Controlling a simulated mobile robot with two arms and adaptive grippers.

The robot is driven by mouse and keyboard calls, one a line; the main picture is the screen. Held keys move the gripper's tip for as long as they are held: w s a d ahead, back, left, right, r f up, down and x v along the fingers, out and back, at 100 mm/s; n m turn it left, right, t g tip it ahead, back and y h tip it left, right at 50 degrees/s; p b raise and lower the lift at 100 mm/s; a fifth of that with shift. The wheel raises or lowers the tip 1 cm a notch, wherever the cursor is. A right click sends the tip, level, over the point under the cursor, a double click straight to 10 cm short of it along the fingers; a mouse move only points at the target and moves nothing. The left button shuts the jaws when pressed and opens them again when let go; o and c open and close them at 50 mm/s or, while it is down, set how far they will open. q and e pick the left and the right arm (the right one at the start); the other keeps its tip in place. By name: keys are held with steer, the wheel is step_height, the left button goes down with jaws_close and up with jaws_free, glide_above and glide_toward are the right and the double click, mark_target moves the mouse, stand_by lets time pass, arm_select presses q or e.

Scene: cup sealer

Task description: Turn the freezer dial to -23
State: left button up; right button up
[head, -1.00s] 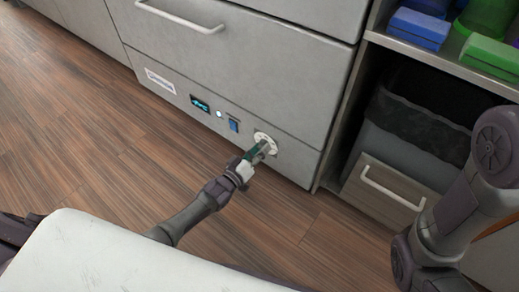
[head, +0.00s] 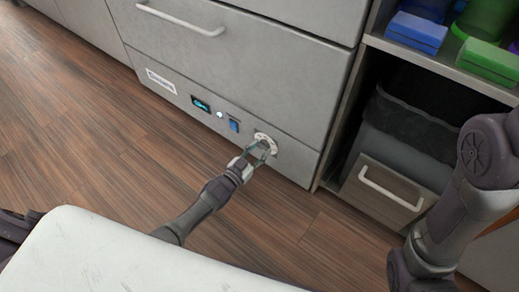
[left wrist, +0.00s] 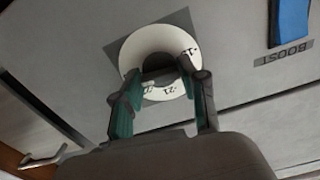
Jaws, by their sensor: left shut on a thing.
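The freezer dial (head: 266,139) is a round white knob with a printed scale, low on the right of the freezer's front panel. In the left wrist view the dial (left wrist: 133,48) shows dark numbers along its rim, of which -21 and part of a 22 can be made out. My left gripper (head: 261,150) is at the dial, with its fingers (left wrist: 158,88) on either side of the dial's middle, shut on it. The fingers hide part of the scale. The small display (head: 200,104) is lit cyan, but its figures are too small to read. My right gripper is out of view.
A blue switch (head: 234,125) and a small light (head: 219,114) sit left of the dial; the switch is labelled BOOST in the left wrist view (left wrist: 287,52). A lined bin (head: 405,135) stands in the cabinet at right. Wooden floor (head: 90,150) is open in front.

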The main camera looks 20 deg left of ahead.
arm_select(q)
steer(key=shift+m, duration=0.5)
steer(key=o, duration=1.1)
steer(key=shift+o, duration=0.2)
steer(key=v, duration=1.2)
